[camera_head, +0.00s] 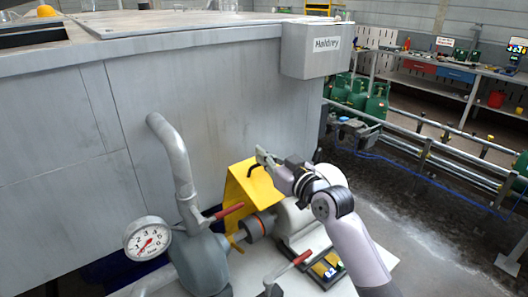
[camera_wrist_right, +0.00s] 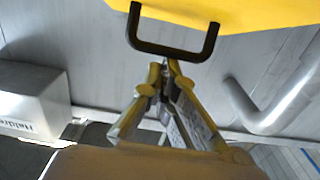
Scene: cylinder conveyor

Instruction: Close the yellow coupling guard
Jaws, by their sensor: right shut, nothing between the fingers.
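The yellow coupling guard (camera_head: 241,194) stands tilted up against the grey cabinet side in the head view, with the coupling (camera_head: 254,229) exposed below it. Its black handle (camera_head: 256,168) is at the top edge. In the wrist view the guard (camera_wrist_right: 250,14) fills the top, with the dark U-shaped handle (camera_wrist_right: 170,50) below it. My right gripper (camera_head: 264,157) is at the handle; its fingers (camera_wrist_right: 166,68) are shut and empty, with tips right by the handle bar. I cannot tell whether they touch it. My left gripper is not in view.
A pressure gauge (camera_head: 148,239) and bent grey pipe (camera_head: 174,150) stand left of the guard. Red levers (camera_head: 230,211) sit close to the coupling. The grey cabinet (camera_head: 210,100) rises behind, with a grey box (camera_head: 314,50) jutting out. Conveyor rails (camera_head: 450,150) run at right.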

